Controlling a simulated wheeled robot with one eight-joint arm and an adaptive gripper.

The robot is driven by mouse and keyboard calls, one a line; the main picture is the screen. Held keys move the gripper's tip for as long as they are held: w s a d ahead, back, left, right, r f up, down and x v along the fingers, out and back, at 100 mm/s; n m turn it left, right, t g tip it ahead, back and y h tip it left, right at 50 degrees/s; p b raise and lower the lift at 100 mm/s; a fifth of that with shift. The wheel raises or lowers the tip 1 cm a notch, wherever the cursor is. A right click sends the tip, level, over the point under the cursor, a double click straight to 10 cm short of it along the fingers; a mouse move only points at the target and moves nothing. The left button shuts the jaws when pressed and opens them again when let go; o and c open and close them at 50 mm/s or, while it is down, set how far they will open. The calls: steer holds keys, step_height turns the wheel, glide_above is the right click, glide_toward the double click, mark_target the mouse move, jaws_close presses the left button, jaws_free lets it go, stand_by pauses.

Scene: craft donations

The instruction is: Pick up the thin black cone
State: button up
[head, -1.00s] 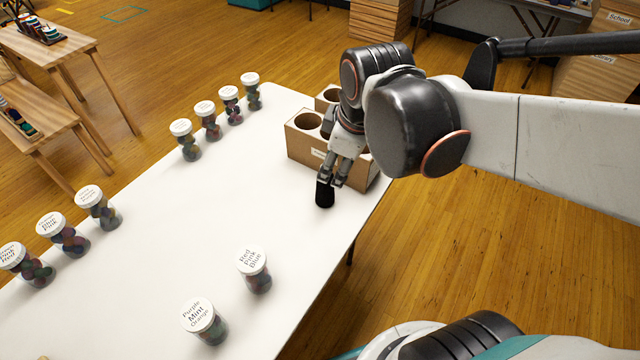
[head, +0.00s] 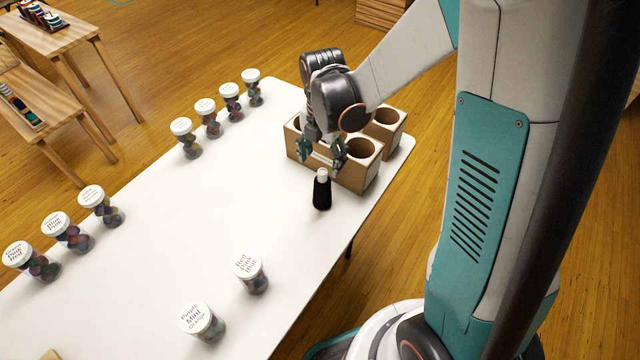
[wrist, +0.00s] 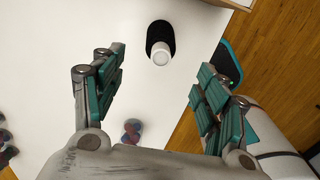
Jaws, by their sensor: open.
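The thin black cone (head: 322,191) stands upright on the white table (head: 225,215), with a white top. It is just in front of the cardboard holder. In the wrist view the black cone (wrist: 160,38) shows from above, beyond the fingertips and between their lines. My gripper (head: 321,154) is open and empty, above and behind the cone, apart from it. In the wrist view my gripper (wrist: 158,78) has its fingers spread wide with nothing between them.
The cardboard holder (head: 352,178) with round holes stands close behind the cone, under my gripper. Several white-lidded jars (head: 250,273) stand along the table's front and left edges. The middle of the table is clear. The table's right edge is near the cone.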

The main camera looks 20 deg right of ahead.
mark_target(322, 185)
step_height(322, 185, down, 12)
steer(key=b, duration=0.4)
steer(key=shift+w+d+b, duration=0.1)
steer(key=shift+d+b, duration=0.05)
steer(key=shift+b, duration=0.2)
steer(key=shift+r, duration=0.15)
steer(key=c, duration=1.2)
